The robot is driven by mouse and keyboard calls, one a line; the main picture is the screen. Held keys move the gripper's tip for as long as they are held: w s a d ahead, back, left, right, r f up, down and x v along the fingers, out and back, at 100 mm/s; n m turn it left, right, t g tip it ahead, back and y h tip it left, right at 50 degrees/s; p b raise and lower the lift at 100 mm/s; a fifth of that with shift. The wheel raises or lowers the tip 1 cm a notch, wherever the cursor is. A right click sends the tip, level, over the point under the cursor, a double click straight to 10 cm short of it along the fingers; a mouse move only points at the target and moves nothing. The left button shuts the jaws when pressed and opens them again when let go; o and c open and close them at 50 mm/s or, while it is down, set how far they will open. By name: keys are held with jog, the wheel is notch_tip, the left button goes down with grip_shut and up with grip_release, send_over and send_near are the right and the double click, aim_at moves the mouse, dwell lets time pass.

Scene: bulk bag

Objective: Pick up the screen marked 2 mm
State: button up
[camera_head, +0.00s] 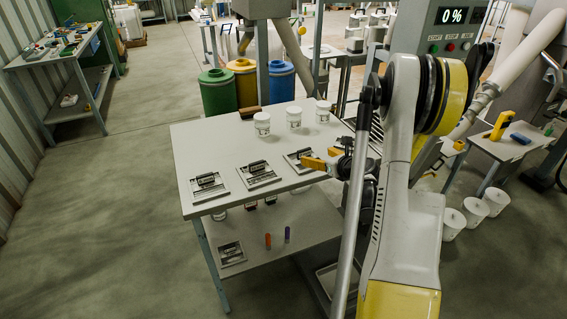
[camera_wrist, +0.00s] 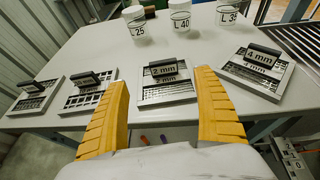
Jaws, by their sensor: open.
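The screen marked 2 mm (camera_wrist: 168,94) lies flat on the table in the wrist view, a grey slotted plate with a dark upright handle that bears the label. In the head view I take it to be the screen (camera_head: 296,160) just left of my gripper (camera_head: 323,157), though its label is not readable there. In the wrist view my gripper (camera_wrist: 162,80) is open, its two yellow fingers standing left and right of the 2 mm screen. Nothing is between the fingers' pads in contact. The fingers appear short of the handle.
A screen marked 4 mm (camera_wrist: 258,71) lies to the right, and two more screens (camera_wrist: 91,93) (camera_wrist: 37,96) lie to the left. White tubs (camera_wrist: 137,24) marked L stand behind. The lower shelf (camera_head: 290,225) holds another plate (camera_head: 231,253) and small markers.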

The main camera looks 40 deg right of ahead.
aim_at(305, 152)
jog(key=x, duration=0.2)
jog(key=b+x, duration=0.1)
jog(key=x, duration=0.2)
jog(key=shift+w+d+f, duration=0.25)
jog(key=shift+d, duration=0.05)
jog(key=b+x, duration=0.2)
jog(key=x, duration=0.3)
jog(key=shift+f+b, duration=0.25)
jog(key=shift+b, duration=0.05)
jog(key=shift+s+r, duration=0.1)
jog(key=c, duration=1.5)
